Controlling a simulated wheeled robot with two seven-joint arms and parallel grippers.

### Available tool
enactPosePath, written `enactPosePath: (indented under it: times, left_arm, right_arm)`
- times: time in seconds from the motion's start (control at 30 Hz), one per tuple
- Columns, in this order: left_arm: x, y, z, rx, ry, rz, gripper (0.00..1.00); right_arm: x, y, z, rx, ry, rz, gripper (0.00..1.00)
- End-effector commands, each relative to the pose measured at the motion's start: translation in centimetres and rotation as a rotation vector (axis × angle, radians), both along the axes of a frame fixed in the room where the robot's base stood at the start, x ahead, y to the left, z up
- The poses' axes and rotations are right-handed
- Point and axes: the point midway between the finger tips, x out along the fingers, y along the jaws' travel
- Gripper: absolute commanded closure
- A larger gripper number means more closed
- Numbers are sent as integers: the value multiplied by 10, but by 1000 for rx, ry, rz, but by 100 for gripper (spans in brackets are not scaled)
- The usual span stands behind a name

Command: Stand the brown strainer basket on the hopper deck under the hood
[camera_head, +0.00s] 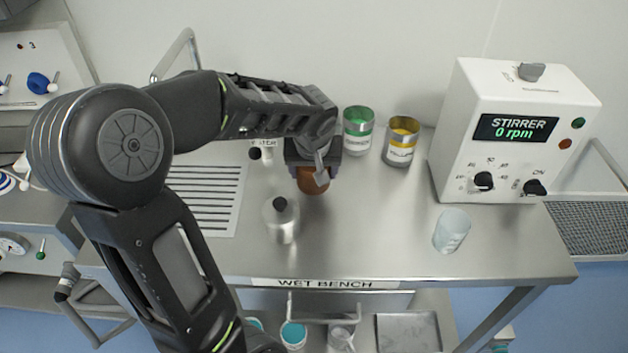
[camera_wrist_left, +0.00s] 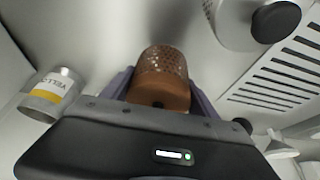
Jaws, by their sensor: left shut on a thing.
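The brown strainer basket (camera_head: 313,181) is in my left gripper over the wet bench, mostly hidden by the gripper in the head view. In the left wrist view the basket (camera_wrist_left: 162,72) shows perforated brown walls between the two fingers. My left gripper (camera_wrist_left: 160,95) is shut on it. In the head view my left gripper (camera_head: 312,170) points down at the bench; I cannot tell whether the basket touches the bench top. My right gripper is in neither view. I cannot make out the hopper deck or the hood in these views.
The wet bench (camera_head: 370,240) carries a green-filled can (camera_head: 357,130), a yellow-filled can (camera_head: 400,140), a metal vessel with a black knob (camera_head: 282,222), a clear beaker (camera_head: 451,231) and the stirrer box (camera_head: 510,135). The bench centre is bare. A slotted drain panel (camera_head: 205,195) lies left.

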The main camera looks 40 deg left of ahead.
Motion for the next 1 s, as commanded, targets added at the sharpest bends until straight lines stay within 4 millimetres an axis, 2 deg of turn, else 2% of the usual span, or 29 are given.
enactPosePath:
  times: [0.17,0.43,0.83,0.87,1.0]
  left_arm:
    - [0,0,-3,0,2,-1,77]
    - [-1,-1,-36,-1,3,-1,77]
    - [0,0,-41,-1,-1,0,77]
    - [0,0,-41,-1,0,0,31]
    - [0,-1,-40,-1,0,0,20]
  right_arm:
    - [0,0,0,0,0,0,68]
    - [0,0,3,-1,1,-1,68]
    - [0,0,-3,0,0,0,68]
    - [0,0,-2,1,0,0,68]
    - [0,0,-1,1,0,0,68]
